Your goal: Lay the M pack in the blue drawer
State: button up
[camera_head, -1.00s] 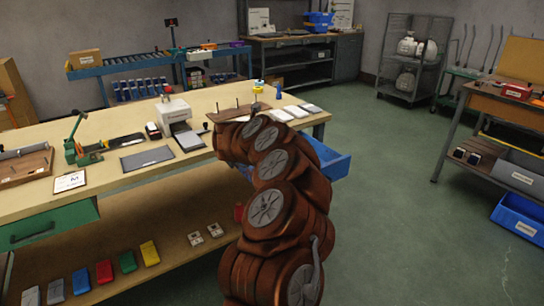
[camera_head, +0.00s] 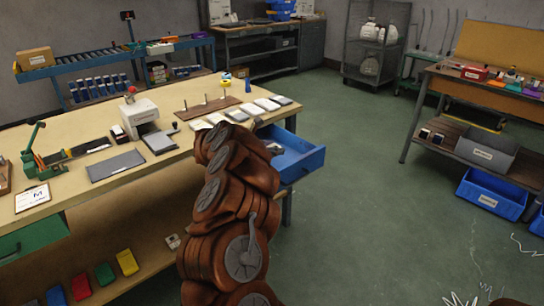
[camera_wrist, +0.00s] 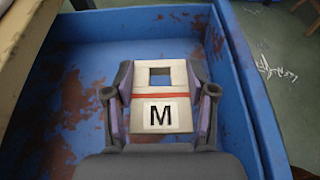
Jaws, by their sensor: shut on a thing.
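I cannot tell whether the pack touches the floor. In the head view the blue drawer (camera_head: 301,160) sticks out from the table's right end, and my arm hides the gripper and most of the pack.
The wooden table (camera_head: 95,205) holds a row of flat packs (camera_head: 267,104), a peg board, a white press (camera_head: 138,112) and a card marked M (camera_head: 33,197). A green drawer (camera_head: 35,238) is at the front left.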

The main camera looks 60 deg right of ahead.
jog(key=shift+f, duration=1.75)
jog(key=shift+f+b, duration=0.6)
jog(key=shift+b, duration=0.5)
jog(key=o, duration=1.1)
jog(key=shift+o, duration=0.2)
jog(key=shift+r, duration=0.1)
jog(key=shift+r+p, duration=0.65)
jog(key=shift+p, duration=0.45)
jog(key=v, duration=1.2)
jog(key=shift+a+f+b, duration=0.1)
jog(key=shift+f+b, duration=0.1)
jog(key=shift+b, duration=0.1)
